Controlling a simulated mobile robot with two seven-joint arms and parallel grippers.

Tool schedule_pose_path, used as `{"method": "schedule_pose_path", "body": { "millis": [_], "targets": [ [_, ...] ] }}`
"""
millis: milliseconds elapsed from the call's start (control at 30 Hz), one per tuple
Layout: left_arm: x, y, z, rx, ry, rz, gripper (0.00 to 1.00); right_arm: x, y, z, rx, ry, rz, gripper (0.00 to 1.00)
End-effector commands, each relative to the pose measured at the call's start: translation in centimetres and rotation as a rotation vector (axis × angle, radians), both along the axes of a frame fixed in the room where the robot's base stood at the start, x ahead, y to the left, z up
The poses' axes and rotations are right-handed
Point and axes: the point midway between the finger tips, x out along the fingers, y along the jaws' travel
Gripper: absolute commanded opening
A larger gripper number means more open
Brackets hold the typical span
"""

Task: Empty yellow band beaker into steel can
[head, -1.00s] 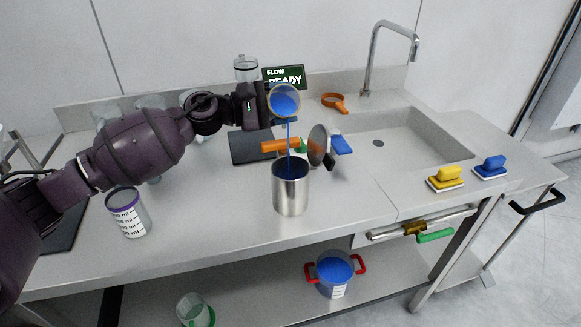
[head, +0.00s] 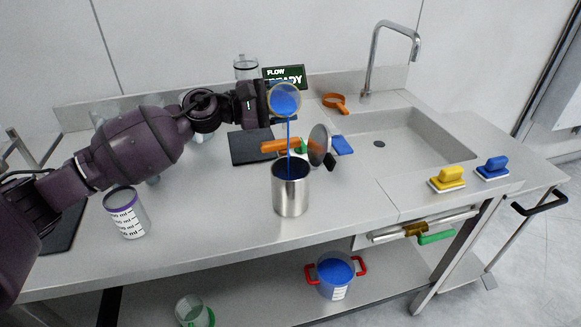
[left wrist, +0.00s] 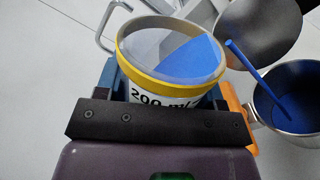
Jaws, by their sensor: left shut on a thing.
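My left gripper (head: 262,103) is shut on the yellow band beaker (head: 285,99) and holds it tilted above the bench. In the left wrist view the yellow band beaker (left wrist: 172,62) shows its yellow rim, printed marks and blue liquid inside. A blue stream runs from its lip down into the steel can (head: 291,192). The steel can (left wrist: 290,100) stands upright on the bench, with blue liquid inside in the left wrist view. A round steel lid (head: 319,144) stands raised beside the can's mouth. My right gripper is not in view.
A purple-banded beaker (head: 126,211) stands at the bench's left. A sink (head: 385,138) with a tap, a yellow scrubber (head: 447,178) and a blue scrubber (head: 493,167) are at right.

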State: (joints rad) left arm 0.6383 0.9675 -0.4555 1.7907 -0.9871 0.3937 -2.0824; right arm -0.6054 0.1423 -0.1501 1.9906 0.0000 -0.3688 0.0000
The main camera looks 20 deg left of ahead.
Motion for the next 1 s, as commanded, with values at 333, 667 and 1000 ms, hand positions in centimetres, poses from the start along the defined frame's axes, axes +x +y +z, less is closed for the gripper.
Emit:
{"method": "schedule_pose_path", "body": {
  "millis": [333, 667, 1000],
  "targets": [
    [0.01, 0.0, 0.2, 0.024, -0.038, 0.0, 0.33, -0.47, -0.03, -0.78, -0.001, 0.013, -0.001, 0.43],
    [-0.04, -0.02, 0.47, 0.039, -0.059, 0.0, 0.33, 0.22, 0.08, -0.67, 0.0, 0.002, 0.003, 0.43],
    [-0.04, -0.04, 0.46, 0.049, -0.072, 0.0, 0.33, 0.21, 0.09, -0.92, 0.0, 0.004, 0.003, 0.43]
  ]
}}
